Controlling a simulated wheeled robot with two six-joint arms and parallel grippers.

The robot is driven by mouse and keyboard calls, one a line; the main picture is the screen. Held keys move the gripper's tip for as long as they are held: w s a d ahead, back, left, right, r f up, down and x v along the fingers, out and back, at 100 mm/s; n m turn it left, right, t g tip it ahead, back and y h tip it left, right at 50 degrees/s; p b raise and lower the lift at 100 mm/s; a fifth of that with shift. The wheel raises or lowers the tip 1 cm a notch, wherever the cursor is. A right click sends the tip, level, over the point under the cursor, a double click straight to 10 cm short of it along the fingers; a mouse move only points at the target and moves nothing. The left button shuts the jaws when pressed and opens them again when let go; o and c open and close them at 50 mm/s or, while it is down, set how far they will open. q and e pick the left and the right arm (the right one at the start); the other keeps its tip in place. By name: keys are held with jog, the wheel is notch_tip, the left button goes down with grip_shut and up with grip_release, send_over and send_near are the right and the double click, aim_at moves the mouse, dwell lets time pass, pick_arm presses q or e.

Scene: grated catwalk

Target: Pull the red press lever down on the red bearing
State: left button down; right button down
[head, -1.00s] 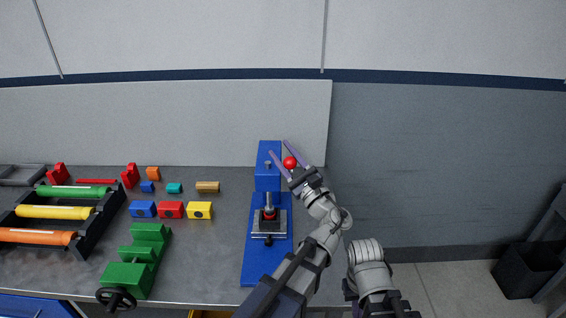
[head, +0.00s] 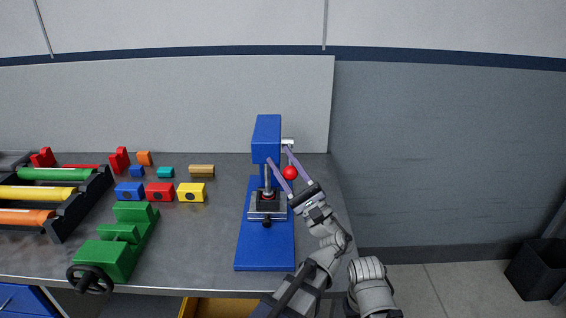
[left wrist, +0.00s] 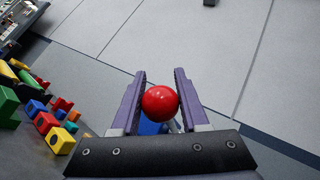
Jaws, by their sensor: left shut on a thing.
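The blue press (head: 266,135) stands upright on its long blue base plate (head: 265,253) at the bench's right end. The red ball of its lever (head: 289,173) hangs at the right of the press, below a pale pivot (head: 287,142). My left gripper (head: 279,157) is shut on the ball. In the left wrist view its purple fingers flank the ball (left wrist: 160,103). The grey ram (head: 268,178) points down at the red bearing (head: 269,196), mostly hidden in a dark block. I cannot tell whether they touch. My right gripper is not in view.
Left of the press lie blue, red and yellow blocks (head: 191,192) and smaller pieces. A green stepped fixture (head: 117,245) with a black handwheel and a black rack (head: 70,222) of coloured rollers are further left. A dark bin (head: 537,268) stands on the floor at right.

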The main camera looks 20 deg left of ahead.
pick_arm(q)
jog(key=shift+s+f, duration=0.3)
jog(key=c, duration=0.8)
grip_release()
jog(key=shift+o, duration=1)
jog(key=shift+s+r, duration=0.1)
jog(key=shift+s, duration=0.05)
jog(key=shift+o, duration=0.8)
